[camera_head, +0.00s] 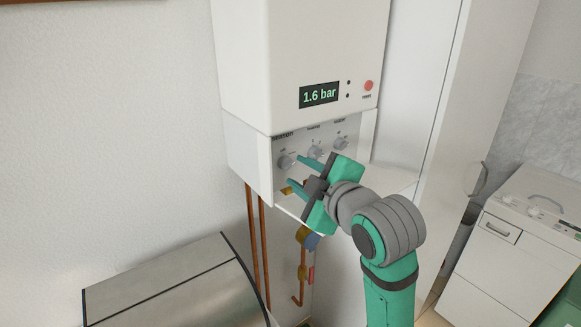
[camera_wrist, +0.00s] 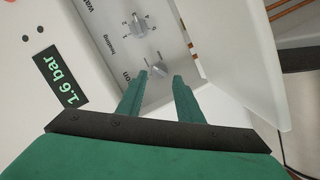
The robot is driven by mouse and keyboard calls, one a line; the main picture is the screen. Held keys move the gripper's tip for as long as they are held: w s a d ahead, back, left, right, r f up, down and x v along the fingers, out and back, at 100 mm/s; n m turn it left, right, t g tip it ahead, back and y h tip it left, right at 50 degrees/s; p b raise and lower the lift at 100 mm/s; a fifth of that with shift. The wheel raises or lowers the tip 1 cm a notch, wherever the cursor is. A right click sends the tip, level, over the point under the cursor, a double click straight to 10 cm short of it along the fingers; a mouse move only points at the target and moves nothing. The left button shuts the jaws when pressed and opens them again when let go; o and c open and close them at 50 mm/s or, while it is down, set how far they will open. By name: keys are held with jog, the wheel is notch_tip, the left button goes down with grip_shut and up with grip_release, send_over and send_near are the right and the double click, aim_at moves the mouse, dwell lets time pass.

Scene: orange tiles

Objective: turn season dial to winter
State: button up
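The season dial (camera_head: 286,162) is a light grey knob at the left end of the grey control panel, under the word "season". It also shows in the wrist view (camera_wrist: 157,69), just beyond and between my fingertips. My gripper (camera_head: 295,171) is open and empty, with its two green fingers pointing at the panel close to the season dial. In the wrist view the fingers (camera_wrist: 161,76) are apart and do not appear to touch the dial. The dial's exact pointer setting is too small to read.
The heating dial (camera_head: 315,151) and water dial (camera_head: 341,143) sit to the right on the same panel. Above are the 1.6 bar display (camera_head: 319,95) and red reset button (camera_head: 369,85). Copper pipes (camera_head: 257,240) hang below; a metal-lidded box (camera_head: 170,285) stands lower left.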

aim_at(289, 165)
jog(key=shift+x, duration=2.6)
jog(key=shift+r, duration=0.1)
jog(key=c, duration=0.7)
jog(key=shift+c, duration=0.2)
